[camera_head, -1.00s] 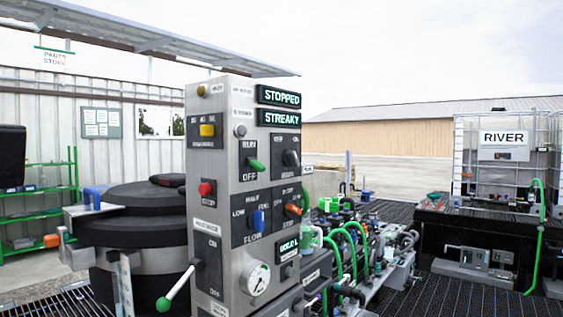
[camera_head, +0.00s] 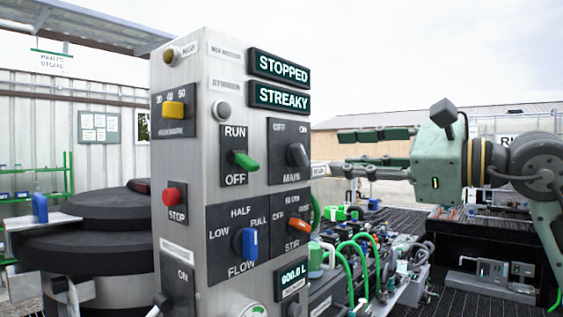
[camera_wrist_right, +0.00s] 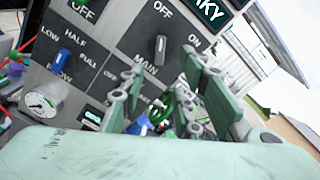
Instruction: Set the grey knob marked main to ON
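The grey MAIN knob (camera_head: 297,154) is on the right side of the upright control panel (camera_head: 204,290), with OFF at its upper left and ON at its upper right. In the right wrist view the knob (camera_wrist_right: 159,48) lines up with the OFF label. My right gripper (camera_head: 343,152) comes in from the right, its fingers spread, just right of the panel. In the right wrist view the fingers (camera_wrist_right: 165,68) are apart with nothing between them, apparently short of the knob. My left gripper is out of view.
The green RUN/OFF knob (camera_head: 245,160), orange STIR knob (camera_head: 298,225), blue FLOW knob (camera_head: 249,243) and red STOP button (camera_head: 175,197) are near. Displays read STOPPED (camera_head: 279,67) and STREAKY (camera_head: 279,96). Pipes and green hoses (camera_head: 350,265) fill the area right of the panel.

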